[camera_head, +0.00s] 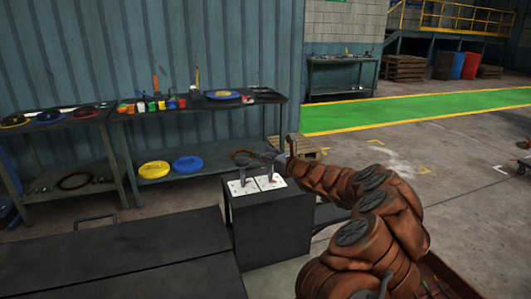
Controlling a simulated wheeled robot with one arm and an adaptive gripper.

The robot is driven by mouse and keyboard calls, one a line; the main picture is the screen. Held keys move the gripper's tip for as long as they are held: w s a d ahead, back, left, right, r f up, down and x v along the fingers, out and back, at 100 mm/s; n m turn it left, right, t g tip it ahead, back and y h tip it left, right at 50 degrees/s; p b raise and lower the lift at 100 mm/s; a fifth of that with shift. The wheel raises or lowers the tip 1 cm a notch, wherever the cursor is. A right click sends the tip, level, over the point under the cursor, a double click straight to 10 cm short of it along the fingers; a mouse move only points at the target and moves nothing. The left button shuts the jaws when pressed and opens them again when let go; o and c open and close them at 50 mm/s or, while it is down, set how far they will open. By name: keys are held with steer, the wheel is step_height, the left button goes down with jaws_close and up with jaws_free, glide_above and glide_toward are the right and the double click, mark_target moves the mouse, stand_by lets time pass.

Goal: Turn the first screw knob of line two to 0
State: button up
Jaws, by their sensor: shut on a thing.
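A dark box (262,228) stands in the middle of the view, with two white panels (250,187) side by side on its top. Small dark and red marks show on the panels, too small to read as knobs, lines or numbers. My gripper (243,168) is over the panels, at the end of my arm reaching in from the right. It is shut on a screw knob, which its fingers and the small scale hide. Which line the knob belongs to and its setting cannot be told.
A dark flat surface (110,268) lies at the front left. Behind stands a workbench (270,98) with colored blocks and a blue disc; yellow (153,170) and blue (187,164) discs lie on its lower shelf. Open floor with a green strip (420,110) extends right.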

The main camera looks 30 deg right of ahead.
steer(key=shift+n+g+y+p, duration=0.3)
steer(key=shift+n+y+p, duration=0.3)
steer(key=shift+p, duration=0.9)
steer(key=n+y+p, duration=0.1)
steer(key=g+y+p, duration=0.1)
steer(key=n+y+p, duration=0.1)
steer(key=y, duration=0.1)
steer(key=shift+s+a+f+n+g, duration=0.15)
steer(key=shift+s+a+n+g, duration=0.05)
steer(key=shift+a+n+g, duration=0.1)
steer(key=shift+s+n+g+y+p, duration=0.1)
steer(key=shift+n+g+y+p, duration=0.2)
steer(key=shift+n+y+p, duration=0.35)
steer(key=shift+s+a+n+g+y+p, duration=0.1)
steer(key=shift+n+g+y+p, duration=0.1)
steer(key=shift+n+g+y, duration=0.45)
steer(key=shift+a+n+g+y+p, duration=0.1)
steer(key=shift+n+g+y+p, duration=0.2)
steer(key=shift+y, duration=0.5)
steer(key=shift+s+a+r+n+g+y+p, duration=0.1)
steer(key=shift+s+r+n+g+y+p, duration=0.1)
steer(key=shift+n+g+y+p, duration=0.65)
steer(key=shift+s+r+n+g+y+p, duration=0.15)
steer(key=shift+n+g+y, duration=0.4)
steer(key=shift+g, duration=0.55)
steer(key=shift+w, duration=0.1)
steer(key=o, duration=0.9)
steer(key=shift+o, duration=0.2)
steer(key=shift+a+f, duration=0.1)
steer(key=shift+a, duration=0.1)
